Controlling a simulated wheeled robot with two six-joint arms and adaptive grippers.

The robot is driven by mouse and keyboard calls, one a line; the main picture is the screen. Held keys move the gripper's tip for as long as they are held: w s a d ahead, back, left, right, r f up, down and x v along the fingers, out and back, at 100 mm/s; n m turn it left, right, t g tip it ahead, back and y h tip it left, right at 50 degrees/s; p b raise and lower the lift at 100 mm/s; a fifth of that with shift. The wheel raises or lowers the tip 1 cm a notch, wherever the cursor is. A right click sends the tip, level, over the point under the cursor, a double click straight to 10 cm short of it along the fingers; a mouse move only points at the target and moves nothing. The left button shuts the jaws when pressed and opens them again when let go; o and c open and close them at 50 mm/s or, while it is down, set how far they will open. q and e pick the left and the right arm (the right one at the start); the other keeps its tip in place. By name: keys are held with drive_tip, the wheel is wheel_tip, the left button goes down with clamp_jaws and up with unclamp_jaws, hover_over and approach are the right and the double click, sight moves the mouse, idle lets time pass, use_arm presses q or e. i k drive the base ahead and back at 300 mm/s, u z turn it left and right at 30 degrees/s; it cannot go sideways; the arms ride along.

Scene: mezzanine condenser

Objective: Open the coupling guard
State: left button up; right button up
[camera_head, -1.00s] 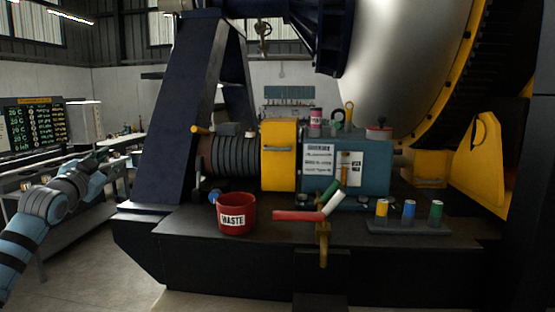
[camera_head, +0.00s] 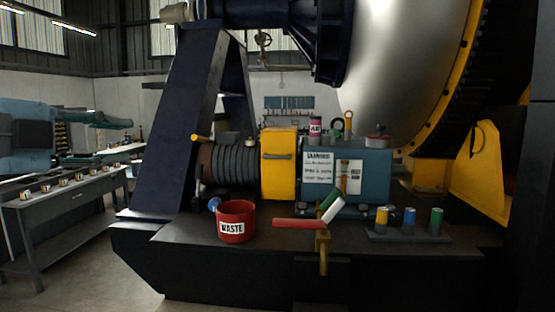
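The coupling guard is the yellow box-like cover (camera_head: 279,178) in the middle of the head view. It sits between the dark ribbed motor (camera_head: 232,165) and the teal box-shaped housing (camera_head: 372,168). It looks closed, with a dark handle across its upper front. My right gripper is out of view.
A red WASTE bin (camera_head: 236,222) stands on the dark platform in front of the guard. A red-handled valve lever (camera_head: 299,223) is at the platform's front edge. A rack of coloured cylinders (camera_head: 408,232) stands to the right. A dark blue slanted support (camera_head: 180,120) rises left of the motor.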

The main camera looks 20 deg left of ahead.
sight(279, 144)
drive_tip(key=i, duration=1.5)
